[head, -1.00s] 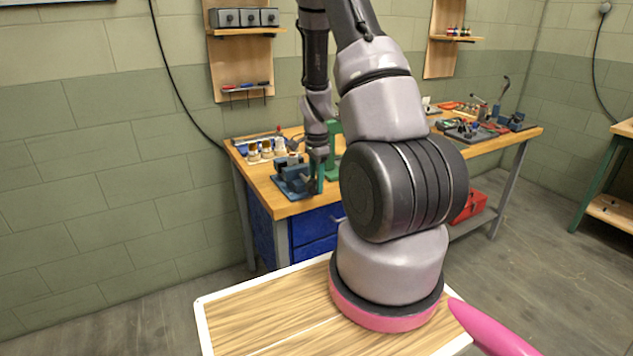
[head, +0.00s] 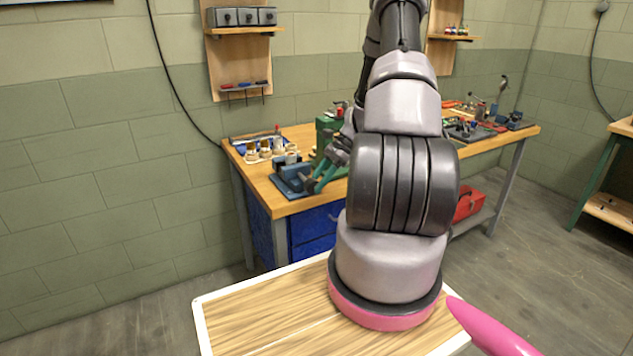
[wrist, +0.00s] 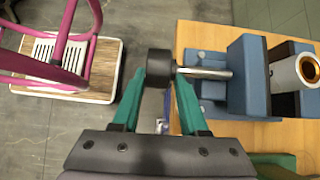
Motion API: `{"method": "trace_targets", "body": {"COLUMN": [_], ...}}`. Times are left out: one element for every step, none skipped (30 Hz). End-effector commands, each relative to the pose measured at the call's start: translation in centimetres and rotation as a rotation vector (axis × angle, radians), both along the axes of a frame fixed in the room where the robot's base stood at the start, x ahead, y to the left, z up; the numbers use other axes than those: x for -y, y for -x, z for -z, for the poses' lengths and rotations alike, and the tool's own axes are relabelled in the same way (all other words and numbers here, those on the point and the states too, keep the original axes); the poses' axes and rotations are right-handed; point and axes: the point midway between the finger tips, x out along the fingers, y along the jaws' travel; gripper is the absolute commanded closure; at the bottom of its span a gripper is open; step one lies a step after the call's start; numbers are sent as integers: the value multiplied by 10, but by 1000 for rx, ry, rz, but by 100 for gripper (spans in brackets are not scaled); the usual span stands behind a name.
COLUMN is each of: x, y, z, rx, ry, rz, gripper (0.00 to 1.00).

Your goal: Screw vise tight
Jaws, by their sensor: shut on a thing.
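The blue vise (head: 292,181) stands at the near left corner of the workbench. In the wrist view the vise (wrist: 250,75) is at right, with a metal screw rod (wrist: 208,72) running left from it to a black knob (wrist: 160,64). My gripper (wrist: 160,80) has its green fingers on either side of this knob and is shut on it. In the head view my gripper (head: 318,184) comes at the vise from the right, tilted. A pale cylinder with a brown ring (wrist: 306,70) shows at the vise's far side; whether it is clamped I cannot tell.
The wooden workbench (head: 275,205) has several small brown-topped jars (head: 264,150) behind the vise and a green machine (head: 326,135) close by. More tools lie at the bench's right end. A red toolbox (head: 468,204) sits on the lower shelf. Floor left of the bench is clear.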

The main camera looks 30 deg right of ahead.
Motion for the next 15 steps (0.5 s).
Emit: {"method": "trace_targets", "body": {"x": [1, 2, 2, 2, 2, 2, 2, 2, 2, 2, 2, 1, 2, 2, 2], "y": [8, 8, 8, 8, 8, 8, 8, 8, 8, 8, 8, 8, 8, 8, 8], "z": [6, 7, 8, 8, 9, 10, 11, 11, 12, 12, 12, 13, 13, 14, 14], "rx": [-20, -19, -21, -23, -23, -25, -25, -25, -26, -27, -28, -29, -30, -30, -30], "ry": [-50, -77, -114, -141, -167, -200, -225, -247, -278, -299, -320, -346, -362, -380, -400], "rz": [0, -1, 0, 1, 0, 0, 0, -1, -1, 1, 0, -2, -2, -1, -1], "gripper": [100, 100, 100, 100, 100, 100, 100, 100, 100, 100, 100, 100, 100, 100, 100]}}
